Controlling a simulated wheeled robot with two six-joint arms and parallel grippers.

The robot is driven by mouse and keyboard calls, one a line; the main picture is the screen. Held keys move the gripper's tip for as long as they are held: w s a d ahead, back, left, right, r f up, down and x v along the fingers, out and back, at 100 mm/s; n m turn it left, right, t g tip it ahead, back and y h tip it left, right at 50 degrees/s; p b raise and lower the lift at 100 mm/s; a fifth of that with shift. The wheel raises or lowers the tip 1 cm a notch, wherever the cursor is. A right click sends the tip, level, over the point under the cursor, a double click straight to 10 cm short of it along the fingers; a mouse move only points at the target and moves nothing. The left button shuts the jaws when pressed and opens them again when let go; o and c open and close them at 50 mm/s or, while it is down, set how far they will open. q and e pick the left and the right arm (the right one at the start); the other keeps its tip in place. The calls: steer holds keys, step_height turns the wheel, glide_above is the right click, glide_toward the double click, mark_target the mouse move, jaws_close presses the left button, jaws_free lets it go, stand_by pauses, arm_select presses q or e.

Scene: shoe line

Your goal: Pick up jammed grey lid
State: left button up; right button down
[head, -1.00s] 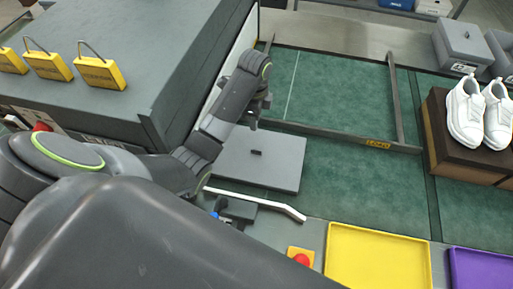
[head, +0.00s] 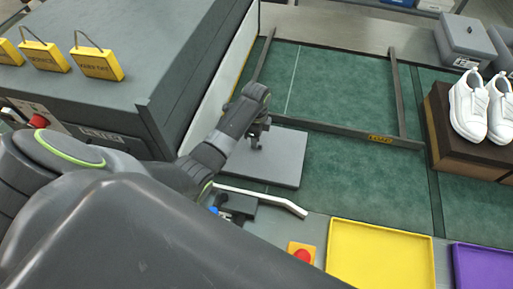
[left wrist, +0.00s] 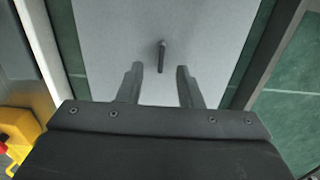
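The grey lid (head: 284,158) lies on the green belt against the grey machine's side, a flat square plate. Its small dark knob stands up from the middle; in the left wrist view the knob (left wrist: 162,56) shows just ahead of my fingertips, centred between them. The lid's pale surface (left wrist: 110,40) fills most of that view. My left gripper (head: 256,139) is above the lid near its middle and hides the knob in the head view. In the left wrist view my left gripper (left wrist: 159,70) is open, its two fingers apart with nothing between them. My right gripper is not in view.
The grey machine (head: 190,60) with yellow padlocks (head: 100,64) stands left of the lid. A dark metal frame (head: 340,130) lies across the belt behind it. A white bent bar (head: 265,200), red button (head: 302,255) and yellow tray (head: 380,262) are in front. White shoes (head: 467,108) stand right.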

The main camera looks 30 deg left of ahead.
arm_select(q)
steer(key=shift+w+f, duration=0.1)
steer(key=shift+f, duration=1.7)
jaws_close()
